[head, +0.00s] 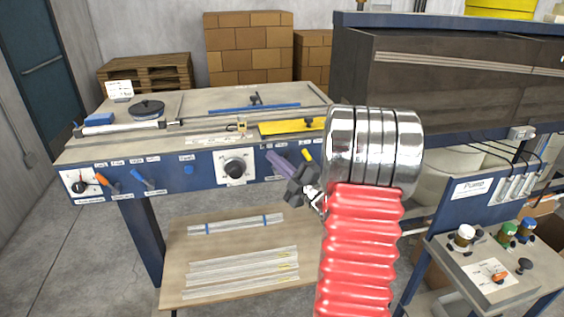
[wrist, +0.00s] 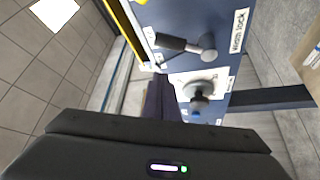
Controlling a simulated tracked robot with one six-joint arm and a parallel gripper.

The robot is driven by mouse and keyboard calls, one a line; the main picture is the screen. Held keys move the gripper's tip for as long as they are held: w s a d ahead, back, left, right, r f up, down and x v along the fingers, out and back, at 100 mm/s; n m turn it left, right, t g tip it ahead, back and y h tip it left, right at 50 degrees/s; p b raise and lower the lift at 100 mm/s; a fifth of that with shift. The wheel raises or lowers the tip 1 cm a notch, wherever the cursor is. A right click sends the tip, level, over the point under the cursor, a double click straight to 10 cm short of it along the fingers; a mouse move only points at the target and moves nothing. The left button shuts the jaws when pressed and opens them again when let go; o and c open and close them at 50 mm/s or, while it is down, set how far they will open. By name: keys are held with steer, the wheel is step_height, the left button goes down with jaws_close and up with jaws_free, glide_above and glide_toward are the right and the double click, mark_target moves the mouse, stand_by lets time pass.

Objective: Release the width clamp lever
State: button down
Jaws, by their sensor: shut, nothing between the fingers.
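In the wrist view, a lever with a dark grip (wrist: 170,41) and a grey round hub sits on the blue panel beside a label (wrist: 238,31) that seems to read "Width lock". The grip points left from the hub in that picture. My gripper (wrist: 160,80) has its dark purple fingers together and empty. In the picture, the fingertips lie just below the grip; contact cannot be told. In the head view, my gripper (head: 270,156) is in front of the panel, right of the large dial. I cannot make out the lever there.
The blue panel carries a white-plated dial (head: 236,168), an orange lever (head: 107,179), a blue lever (head: 143,180) and a yellow handle (head: 308,156). A lower shelf (head: 190,230) holds strips. A pump stand (head: 480,262) is at right. Floor is clear at left.

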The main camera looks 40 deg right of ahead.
steer(key=v, duration=1)
steer(key=shift+f, duration=0.3)
